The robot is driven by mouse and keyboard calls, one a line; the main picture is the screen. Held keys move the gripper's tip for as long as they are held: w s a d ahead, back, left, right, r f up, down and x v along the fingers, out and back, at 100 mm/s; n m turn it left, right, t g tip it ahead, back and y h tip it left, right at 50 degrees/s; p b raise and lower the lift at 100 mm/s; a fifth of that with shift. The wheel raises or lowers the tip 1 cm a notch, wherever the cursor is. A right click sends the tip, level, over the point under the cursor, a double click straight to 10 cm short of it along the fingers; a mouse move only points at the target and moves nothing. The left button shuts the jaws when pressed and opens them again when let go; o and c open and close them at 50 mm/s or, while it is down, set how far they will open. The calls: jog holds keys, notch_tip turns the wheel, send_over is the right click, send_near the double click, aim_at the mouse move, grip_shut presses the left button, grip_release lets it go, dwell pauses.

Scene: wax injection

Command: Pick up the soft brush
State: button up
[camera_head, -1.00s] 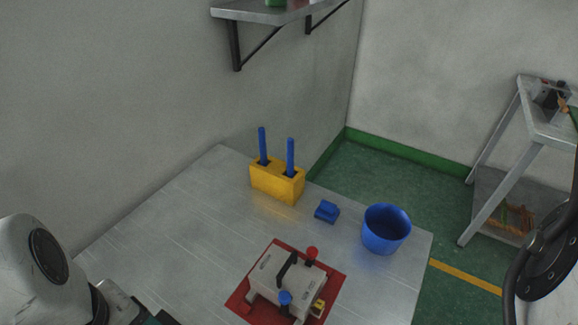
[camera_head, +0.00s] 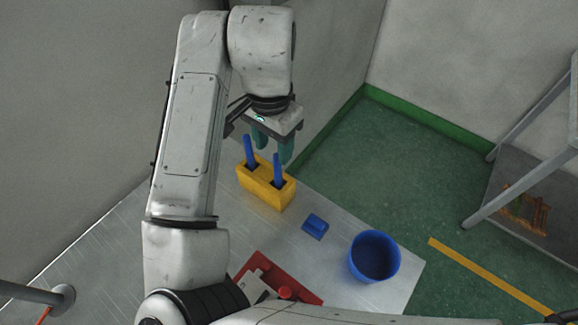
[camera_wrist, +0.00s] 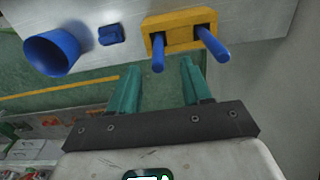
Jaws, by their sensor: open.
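Two blue handles stand upright in a yellow block (camera_head: 263,190) on the metal table. In the head view one is the left handle (camera_head: 249,152) and the other the right handle (camera_head: 277,170). Their lower ends are hidden in the block, so I cannot tell which is the soft brush. My gripper (camera_head: 273,148) is open and empty, its teal fingers pointing down close above the handles. In the wrist view, the handle nearer the bucket (camera_wrist: 158,54) lines up between the fingertips (camera_wrist: 160,68), apart from them. The other handle (camera_wrist: 212,43) lies to the right.
A small blue object (camera_head: 315,226) and a blue bucket (camera_head: 374,257) stand right of the block. A red mat (camera_head: 302,295) with a partly hidden device lies near my arm. The wall is close behind the block; a metal rack (camera_head: 522,180) stands at right.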

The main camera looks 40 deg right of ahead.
aim_at(275, 155)
notch_tip(275, 155, down, 4)
jog(key=shift+r, duration=0.2)
jog(key=shift+s+d+f+p, duration=0.15)
jog(key=shift+f+p, duration=0.35)
jog(key=shift+f, duration=2.05)
grip_shut()
